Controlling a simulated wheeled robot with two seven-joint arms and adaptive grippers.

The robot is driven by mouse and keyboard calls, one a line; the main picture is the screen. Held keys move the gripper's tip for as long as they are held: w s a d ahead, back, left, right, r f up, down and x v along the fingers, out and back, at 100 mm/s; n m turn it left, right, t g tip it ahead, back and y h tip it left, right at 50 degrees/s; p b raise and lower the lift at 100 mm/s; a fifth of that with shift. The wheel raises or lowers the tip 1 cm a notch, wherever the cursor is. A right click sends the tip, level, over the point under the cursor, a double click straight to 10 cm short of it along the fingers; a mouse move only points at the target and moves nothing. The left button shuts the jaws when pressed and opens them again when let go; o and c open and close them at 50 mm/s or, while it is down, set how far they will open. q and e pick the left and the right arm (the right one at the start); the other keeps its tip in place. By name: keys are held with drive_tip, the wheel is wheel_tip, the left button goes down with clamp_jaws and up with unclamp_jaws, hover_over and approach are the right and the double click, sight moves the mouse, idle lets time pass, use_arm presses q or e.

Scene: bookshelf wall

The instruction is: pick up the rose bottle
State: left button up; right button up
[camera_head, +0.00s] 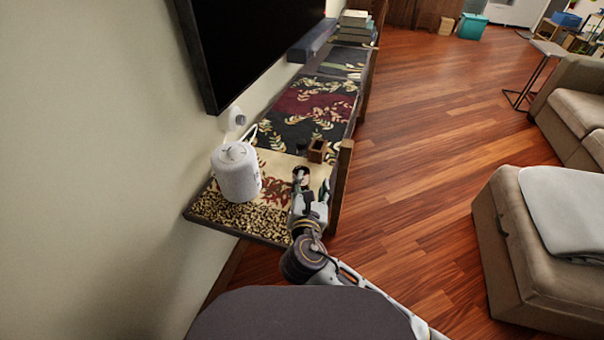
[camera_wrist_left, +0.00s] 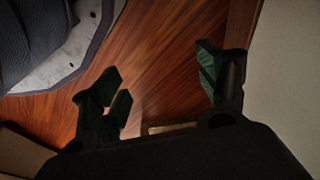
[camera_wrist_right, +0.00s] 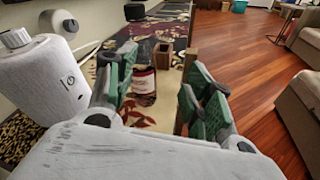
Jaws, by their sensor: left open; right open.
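The rose bottle is a small bottle with a dark red body and a pale label. In the right wrist view the bottle (camera_wrist_right: 144,88) stands upright on the shelf top, just beyond my fingers and closer to the left finger. In the head view the bottle (camera_head: 301,174) is partly hidden by my right gripper (camera_head: 309,188), which is low over the near end of the shelf. My right gripper is open and empty; I cannot tell whether a finger touches the bottle. My left gripper (camera_wrist_left: 158,88) is open and empty above the wooden floor, outside the head view.
A white cylindrical device (camera_head: 236,172) stands left of the bottle. A small open wooden box (camera_head: 317,150) sits behind it. A raised wooden post (camera_head: 341,185) edges the shelf at right. The TV (camera_head: 250,45) hangs above. A grey-beige ottoman (camera_head: 525,255) is at right; the floor between is clear.

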sight(302, 149)
use_arm(q)
drive_tip(key=f, duration=0.1)
drive_tip(key=s+f, duration=0.1)
drive_tip(key=f, duration=0.1)
drive_tip(key=shift+a, duration=0.1)
use_arm(e)
drive_tip(key=a+r+n, duration=0.1)
drive_tip(key=a+r+n+t, duration=0.1)
drive_tip(key=r+n, duration=0.1)
drive_tip(key=n, duration=0.1)
drive_tip(key=shift+s+a+r+t+y, duration=0.1)
drive_tip(key=shift+s+a+t+y, duration=0.2)
drive_tip(key=shift+a+t, duration=0.1)
use_arm(q)
drive_tip(key=shift+r, duration=0.1)
use_arm(e)
drive_tip(key=shift+w, duration=0.1)
drive_tip(key=w+b, duration=0.1)
drive_tip(key=w, duration=0.6)
drive_tip(key=shift+w+d, duration=0.1)
drive_tip(key=shift+d, duration=0.1)
drive_tip(key=shift+w, duration=0.65)
use_arm(q)
drive_tip(key=r, duration=0.2)
drive_tip(key=w+d+r, duration=0.1)
